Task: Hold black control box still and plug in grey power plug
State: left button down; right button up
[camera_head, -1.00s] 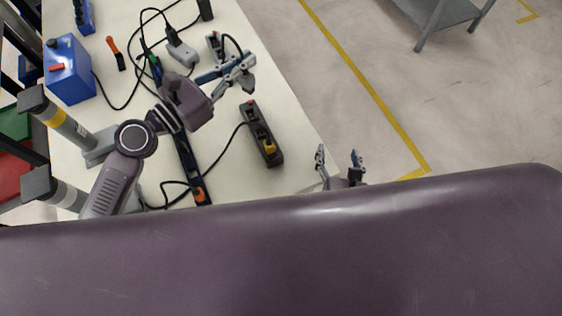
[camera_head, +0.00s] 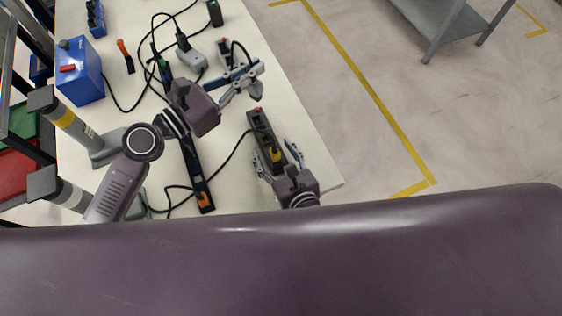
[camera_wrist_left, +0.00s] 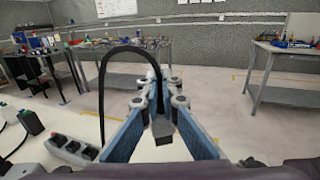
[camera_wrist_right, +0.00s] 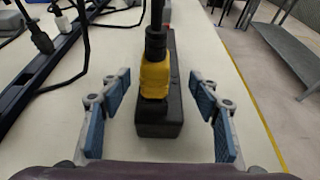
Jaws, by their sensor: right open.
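The black control box (camera_head: 261,128) lies on the white table near its right edge, with a red button at its far end and a yellow plug (camera_head: 275,154) at its near end. My right gripper (camera_head: 278,157) is open around the near end. In the right wrist view the box (camera_wrist_right: 160,125) stands between the spread fingers, with gaps both sides. My left gripper (camera_head: 257,80) is above the table beyond the box. In the left wrist view its fingers close on a dark grey plug (camera_wrist_left: 162,128) with an arched black cable. The plug's tip is partly hidden.
A grey socket strip (camera_wrist_left: 70,148) lies beside my left gripper. A blue box (camera_head: 80,72), a grey adapter (camera_head: 190,60), a long black bar (camera_head: 196,170) and loose cables fill the left of the table.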

aim_at(254, 83)
jog(key=shift+x, duration=1.85)
jog(key=shift+c, duration=0.6)
jog(key=c, duration=1.3)
pick_arm(q)
jog(key=shift+w+d+f+m+g+h, duration=0.15)
jog(key=shift+f+m+g+h, duration=0.1)
jog(key=shift+f+g, duration=0.2)
jog(key=shift+w+f+m+g+h, duration=0.2)
jog(key=shift+f+m+g, duration=0.15)
jog(key=shift+f, duration=0.15)
jog(key=shift+w+d+f+m+g+h, duration=0.15)
jog(key=shift+f+m+g+h, duration=0.1)
jog(key=shift+f+g, duration=0.2)
jog(key=shift+w+a+f+m+g+h, duration=0.1)
jog(key=shift+f+m+g+h, duration=0.2)
jog(key=shift+m+g, duration=0.15)
jog(key=shift+f+m+g+h, duration=0.15)
jog(key=shift+m+g+h, duration=0.2)
jog(key=shift+g, duration=0.25)
jog(key=shift+m+g, duration=0.55)
jog(key=shift+g, duration=0.25)
jog(key=shift+s+a+r+m+g+h, duration=0.25)
jog(key=shift+s+r+m+g, duration=0.15)
jog(key=shift+g, duration=0.3)
jog(key=shift+s+a+r+m+g+h, duration=0.15)
jog(key=shift+s+r+m+g+h, duration=0.1)
jog(key=shift+m+g, duration=0.35)
